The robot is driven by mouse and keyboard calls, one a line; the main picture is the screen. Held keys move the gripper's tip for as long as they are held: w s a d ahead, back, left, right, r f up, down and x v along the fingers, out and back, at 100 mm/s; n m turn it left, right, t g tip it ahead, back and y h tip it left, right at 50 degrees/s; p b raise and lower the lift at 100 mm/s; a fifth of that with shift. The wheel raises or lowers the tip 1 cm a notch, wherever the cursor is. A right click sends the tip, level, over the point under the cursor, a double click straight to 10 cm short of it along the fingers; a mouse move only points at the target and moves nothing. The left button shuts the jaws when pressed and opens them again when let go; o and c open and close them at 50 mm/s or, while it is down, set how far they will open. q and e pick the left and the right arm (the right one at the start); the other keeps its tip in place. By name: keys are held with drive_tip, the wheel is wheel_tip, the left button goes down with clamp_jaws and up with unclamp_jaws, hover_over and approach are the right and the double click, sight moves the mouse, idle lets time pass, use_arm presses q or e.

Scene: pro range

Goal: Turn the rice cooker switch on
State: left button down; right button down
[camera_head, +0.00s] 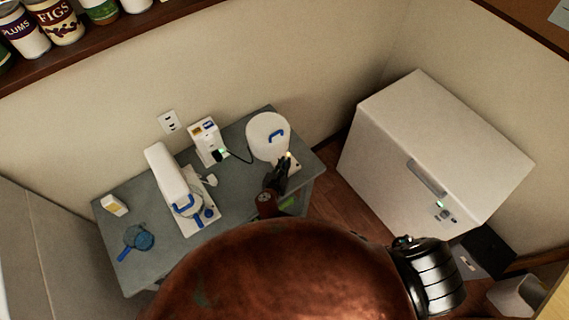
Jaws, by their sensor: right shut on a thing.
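The rice cooker (268,128) is a white cylinder with a blue lid handle, standing at the right back of the grey table. A small yellowish light shows low on its front, by the base. My right gripper (281,166) is dark and reaches up to the front of this base from below. It is shut at the switch, which its fingers hide, so the switch's position cannot be seen. My left gripper is not in view.
A white chest freezer (400,130) stands right.

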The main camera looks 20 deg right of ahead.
drive_tip(key=shift+m+g+h+b, duration=0.4)
drive_tip(key=shift+m+g+h, duration=0.1)
drive_tip(key=shift+m+h, duration=0.25)
drive_tip(key=shift+m, duration=0.25)
drive_tip(key=shift+h, duration=0.25)
drive_tip(key=c, duration=2)
unclamp_jaws()
drive_tip(key=v, duration=1.2)
drive_tip(key=shift+r, duration=0.2)
drive_tip(key=shift+w, duration=0.1)
